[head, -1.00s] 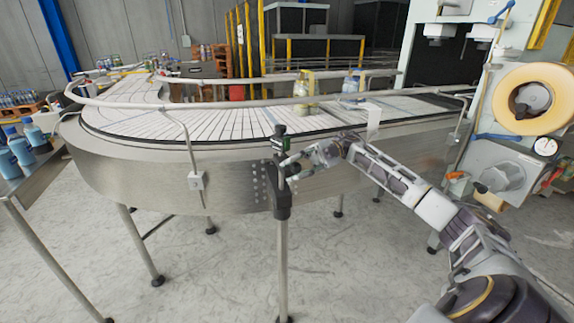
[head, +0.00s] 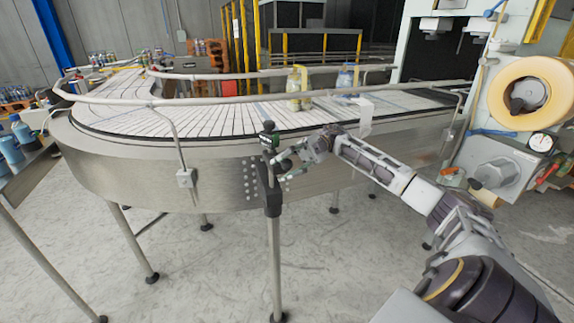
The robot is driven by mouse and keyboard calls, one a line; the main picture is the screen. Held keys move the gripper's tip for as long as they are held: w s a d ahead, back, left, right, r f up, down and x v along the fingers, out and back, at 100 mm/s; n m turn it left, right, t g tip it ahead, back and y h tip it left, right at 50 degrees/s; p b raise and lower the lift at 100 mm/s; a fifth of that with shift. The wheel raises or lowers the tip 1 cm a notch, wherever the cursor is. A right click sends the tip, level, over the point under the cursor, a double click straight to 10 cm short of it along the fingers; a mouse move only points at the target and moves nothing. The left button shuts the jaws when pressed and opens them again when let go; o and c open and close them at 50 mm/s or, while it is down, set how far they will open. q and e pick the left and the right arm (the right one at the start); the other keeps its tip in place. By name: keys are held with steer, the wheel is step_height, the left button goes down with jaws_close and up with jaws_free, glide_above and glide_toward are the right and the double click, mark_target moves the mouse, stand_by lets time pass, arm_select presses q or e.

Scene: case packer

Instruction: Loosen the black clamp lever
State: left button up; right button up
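The black clamp (head: 268,138) sits on top of a metal post in front of the conveyor's side. My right gripper (head: 279,166) comes in from the right, just beside the clamp and the black top of the post. Its two fingers look spread, with a gap between them and nothing clearly held. I cannot tell whether the fingertips touch the clamp. My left gripper is not in view.
The curved conveyor (head: 225,171) with its guide rails stands right behind the post. Bottles (head: 297,88) stand on the belt. A machine with a large tape roll (head: 495,95) is on the right. Blue bottles (head: 12,150) stand on a side table at left. The floor in front is open.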

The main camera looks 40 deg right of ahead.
steer(key=shift+o, duration=1)
steer(key=shift+d, duration=0.1)
steer(key=shift+r, duration=0.1)
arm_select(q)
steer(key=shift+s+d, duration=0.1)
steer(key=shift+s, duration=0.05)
arm_select(e)
steer(key=w+d, duration=0.2)
steer(key=d, duration=0.7)
steer(key=shift+d, duration=0.3)
steer(key=shift+w+d, duration=0.1)
steer(key=shift+d, duration=0.25)
steer(key=shift+d, duration=0.75)
steer(key=shift+o, duration=0.5)
